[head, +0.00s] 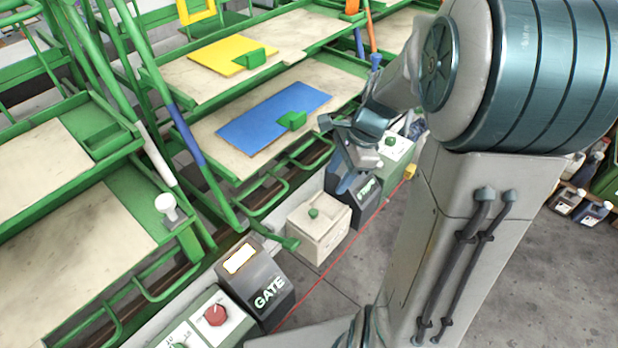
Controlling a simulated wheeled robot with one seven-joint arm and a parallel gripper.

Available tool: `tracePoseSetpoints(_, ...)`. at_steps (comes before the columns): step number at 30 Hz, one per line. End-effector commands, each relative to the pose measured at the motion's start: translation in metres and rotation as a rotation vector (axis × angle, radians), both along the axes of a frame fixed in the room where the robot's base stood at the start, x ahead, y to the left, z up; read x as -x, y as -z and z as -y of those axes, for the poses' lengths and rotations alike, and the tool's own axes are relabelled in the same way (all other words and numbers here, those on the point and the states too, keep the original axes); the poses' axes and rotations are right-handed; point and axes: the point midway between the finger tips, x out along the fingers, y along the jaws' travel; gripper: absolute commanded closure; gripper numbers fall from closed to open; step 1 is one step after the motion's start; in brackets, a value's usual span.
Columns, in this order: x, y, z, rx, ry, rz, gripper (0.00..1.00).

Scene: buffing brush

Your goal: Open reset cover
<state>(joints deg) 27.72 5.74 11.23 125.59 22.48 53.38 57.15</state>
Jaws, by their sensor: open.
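A dark box with white lettering (368,194), likely the reset cover, stands in the row of control boxes in the head view. My gripper partly hides it, and its lettering is too small to read surely. My gripper (349,178) points down at this box, with its fingers in front of or over its upper left part. It is open, and I see nothing held in it. I cannot tell whether the fingers touch the cover. The cover looks closed, but its top edge is hidden.
A similar dark box marked GATE (255,283) stands nearer, beside a box with a red knob (215,315). A pale box with a green button (318,230) is between. Green-framed tables (205,130) line the left. Grey floor (345,290) is clear in front.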

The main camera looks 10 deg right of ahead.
Motion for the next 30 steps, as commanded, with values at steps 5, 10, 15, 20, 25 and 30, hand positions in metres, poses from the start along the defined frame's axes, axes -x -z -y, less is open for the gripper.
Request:
tracePoseSetpoints(5, -0.012, 0.009, 0.010, -0.062, 0.157, -0.055, 0.55)
tracePoseSetpoints(10, -0.015, 0.021, 0.007, -0.073, 0.185, -0.066, 0.55)
tracePoseSetpoints(15, -0.016, 0.050, -0.005, -0.073, 0.183, -0.069, 0.55)
tracePoseSetpoints(20, -0.018, 0.083, -0.018, -0.072, 0.181, -0.067, 0.55)
tracePoseSetpoints(25, -0.020, 0.111, -0.030, -0.072, 0.181, -0.066, 0.55)
tracePoseSetpoints(30, -0.021, 0.129, -0.037, -0.070, 0.181, -0.064, 0.55)
